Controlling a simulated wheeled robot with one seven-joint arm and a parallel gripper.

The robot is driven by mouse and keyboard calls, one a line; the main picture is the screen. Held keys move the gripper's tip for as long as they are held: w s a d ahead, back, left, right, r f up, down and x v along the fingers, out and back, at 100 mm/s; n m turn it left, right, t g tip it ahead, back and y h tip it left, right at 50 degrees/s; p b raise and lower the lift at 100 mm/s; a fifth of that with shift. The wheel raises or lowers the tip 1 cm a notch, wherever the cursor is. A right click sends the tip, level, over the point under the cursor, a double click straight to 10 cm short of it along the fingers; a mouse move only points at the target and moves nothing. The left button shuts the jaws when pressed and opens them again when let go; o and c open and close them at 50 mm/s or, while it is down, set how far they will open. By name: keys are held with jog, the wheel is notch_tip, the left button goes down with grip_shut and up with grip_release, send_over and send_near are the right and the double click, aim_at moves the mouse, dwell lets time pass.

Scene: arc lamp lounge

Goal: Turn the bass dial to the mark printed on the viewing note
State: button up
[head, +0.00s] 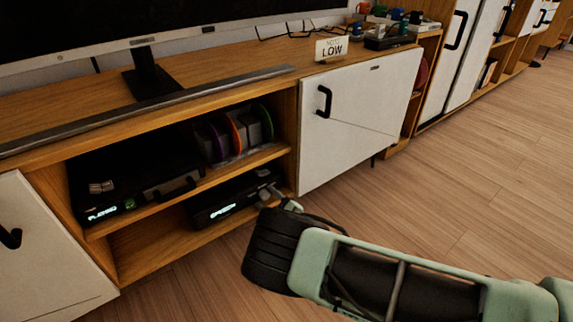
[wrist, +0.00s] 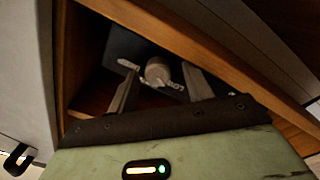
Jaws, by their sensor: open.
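The viewing note (head: 331,48) is a small cream card standing on the cabinet top; it reads "NOTE LOW". A dark unit with a lit display (head: 222,212) sits on the lower shelf. In the wrist view, its pale round dial (wrist: 157,70) shows on the dark front, with small light labels beside it, too small to read. My gripper (head: 275,196) reaches to the right end of this unit. In the wrist view my gripper (wrist: 156,76) is open, one finger on each side of the dial. I cannot tell whether the fingers touch it. The dial's pointer setting is unclear.
The wooden shelf edge (head: 190,190) runs above the unit, close to my gripper. A black player (head: 135,180) and coloured discs (head: 240,130) fill the upper shelf. A white cabinet door (head: 355,120) is on the right. The wood floor (head: 480,190) is clear.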

jog(key=m+b, duration=0.1)
jog(key=m, duration=0.2)
jog(key=m+b, duration=0.3)
jog(key=shift+f, duration=0.15)
jog(key=p+v, duration=1)
jog(key=v, duration=0.7)
jog(key=s+a+r+m+g+h+p, duration=0.1)
jog(key=r+p, duration=0.4)
jog(key=r, duration=0.5)
jog(key=s+a+r+m+g+h+p, duration=0.2)
jog(key=r+m+g+h+p, duration=0.1)
jog(key=r, duration=0.7)
jog(key=s+a+r+m+g+h+p, duration=0.1)
jog(key=r+m+g+h+p, duration=0.2)
jog(key=r+p, duration=0.5)
jog(key=shift+s+a+r+g, duration=0.3)
jog(key=shift+r+g, duration=0.3)
jog(key=shift+r, duration=0.4)
jog(key=shift+r, duration=0.1)
